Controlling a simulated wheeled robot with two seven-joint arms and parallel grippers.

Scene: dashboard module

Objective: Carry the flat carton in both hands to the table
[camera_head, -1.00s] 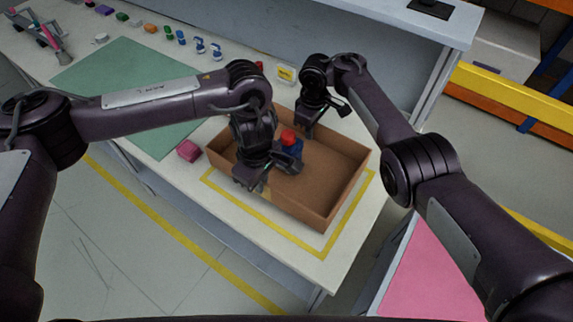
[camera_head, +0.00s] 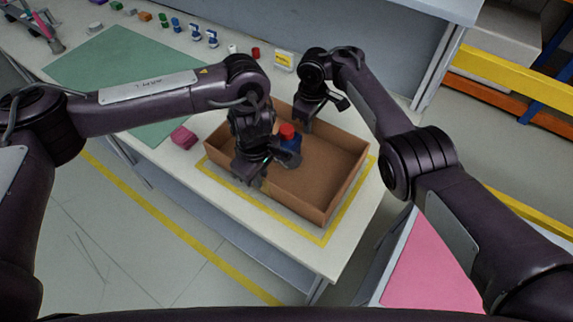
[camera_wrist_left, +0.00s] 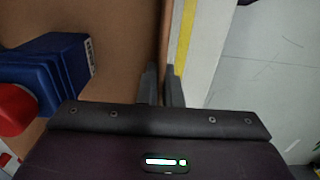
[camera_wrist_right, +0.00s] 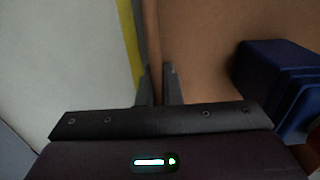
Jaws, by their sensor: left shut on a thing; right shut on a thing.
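The flat carton (camera_head: 316,207) is an open brown box standing upright on the white table (camera_head: 225,215), inside a yellow taped outline. It holds a blue object with a red top (camera_head: 289,142). My left gripper (camera_head: 250,182) is at the carton's near-left wall; in the left wrist view its fingers (camera_wrist_left: 160,88) are shut on that wall. My right gripper (camera_head: 303,125) is at the far wall; in the right wrist view its fingers (camera_wrist_right: 158,88) are shut on the wall. My arms hide parts of the carton.
A pink block (camera_head: 183,138) lies left of the carton, near the green mat (camera_head: 100,70). Several small coloured parts line the table's back. A yellow sign (camera_head: 284,60) stands behind the carton. A pink surface (camera_head: 430,262) is at the lower right.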

